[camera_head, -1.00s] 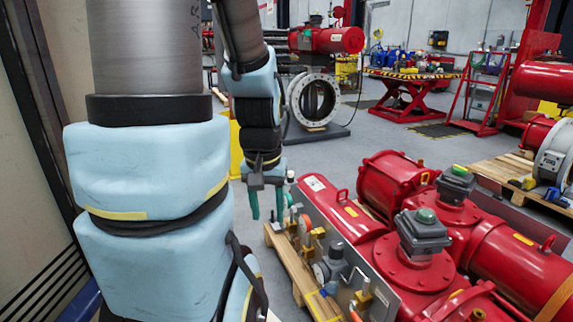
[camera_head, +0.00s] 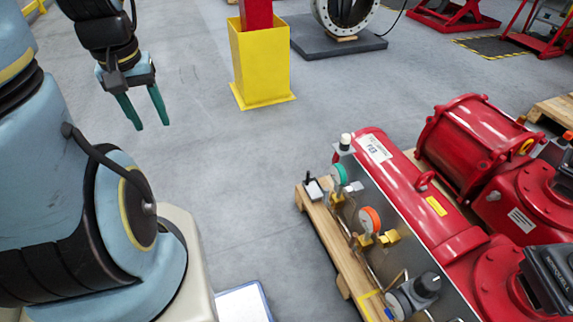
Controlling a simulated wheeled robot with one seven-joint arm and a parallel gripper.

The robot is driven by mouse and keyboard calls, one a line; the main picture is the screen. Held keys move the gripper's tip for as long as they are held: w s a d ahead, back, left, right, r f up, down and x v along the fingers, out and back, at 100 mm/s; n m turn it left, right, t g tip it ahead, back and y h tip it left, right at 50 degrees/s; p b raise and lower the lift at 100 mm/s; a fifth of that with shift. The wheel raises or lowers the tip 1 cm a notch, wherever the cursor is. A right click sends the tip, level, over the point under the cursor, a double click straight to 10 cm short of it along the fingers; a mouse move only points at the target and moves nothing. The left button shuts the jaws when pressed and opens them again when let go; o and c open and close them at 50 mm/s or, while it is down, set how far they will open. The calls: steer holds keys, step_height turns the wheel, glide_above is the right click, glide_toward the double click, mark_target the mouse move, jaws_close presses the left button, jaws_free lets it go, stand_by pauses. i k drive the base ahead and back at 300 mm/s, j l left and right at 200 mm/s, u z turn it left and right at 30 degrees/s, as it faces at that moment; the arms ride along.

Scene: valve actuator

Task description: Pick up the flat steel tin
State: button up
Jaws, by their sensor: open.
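My gripper (camera_head: 148,122) hangs at the upper left with its two green fingers spread apart, pointing down over bare floor. Nothing is between the fingers. I cannot clearly make out a flat steel tin in this view. A small grey-and-dark item (camera_head: 314,188) sits at the far end of the wooden pallet (camera_head: 333,244), too small to identify. My gripper is well to the left of the pallet and apart from it.
Red valve actuators (camera_head: 455,225) fill the right side, with a panel of gauges (camera_head: 370,219) along their left. A yellow post base (camera_head: 260,62) stands at the top middle. A flat white, blue-edged thing (camera_head: 243,304) shows at the bottom. Grey floor between gripper and pallet is clear.

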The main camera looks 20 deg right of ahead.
mark_target(313, 189)
steer(key=i+j+z, duration=0.1)
steer(key=i+z, duration=0.25)
steer(key=i, duration=0.15)
steer(key=i+j+z, duration=0.2)
steer(key=i+z, duration=0.15)
steer(key=i, duration=0.15)
steer(key=i+j+z, duration=1.15)
steer(key=j+z, duration=0.2)
steer(key=j, duration=0.15)
